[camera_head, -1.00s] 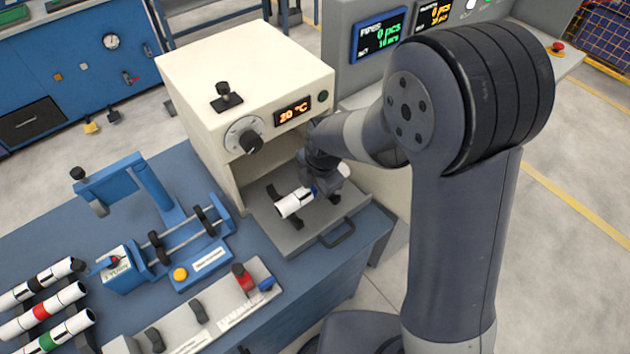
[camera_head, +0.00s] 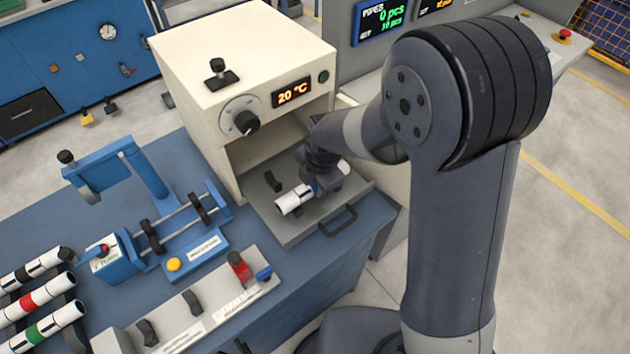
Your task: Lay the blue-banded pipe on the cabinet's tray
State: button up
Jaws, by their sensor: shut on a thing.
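The blue-banded pipe (camera_head: 290,201) is white with a dark mark near its left end. Its blue band shows only as a sliver beside my gripper (camera_head: 318,188), which is shut around the pipe's middle. The pipe's other end shows at the right of the gripper. The cream cabinet (camera_head: 222,110) has its front open, and its grey tray (camera_head: 289,233) sticks out. The pipe is over the tray, in front of a black rest (camera_head: 271,182). Another rest is hidden behind my gripper. I cannot tell whether the pipe touches the tray.
A tray handle (camera_head: 338,221) juts out in front. On the blue table are a blue fixture (camera_head: 165,240), a grey rack (camera_head: 210,312) with black rests, and several banded pipes at the left, including a red-banded one (camera_head: 38,299). Clear floor lies at the right.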

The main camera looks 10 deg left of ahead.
jog(key=shift+f+b, duration=0.55)
jog(key=shift+b, duration=0.05)
dwell(0.3)
jog(key=o, duration=1.1)
jog(key=shift+r, duration=0.15)
notch_tip(320, 180, up, 10)
jog(key=s+d, duration=0.1)
jog(key=shift+s+d+r+b, duration=0.2)
jog(key=shift+d+b, duration=0.15)
jog(key=shift+f, duration=0.1)
jog(key=f, duration=0.3)
jog(key=w+a+f, duration=0.1)
jog(key=f, duration=0.3)
jog(key=f+p, duration=0.1)
jog(key=f, duration=0.2)
jog(key=shift+w+a+f, duration=0.15)
jog(key=shift+a+f, duration=0.05)
jog(key=shift+a, duration=0.1)
jog(key=shift+r, duration=0.15)
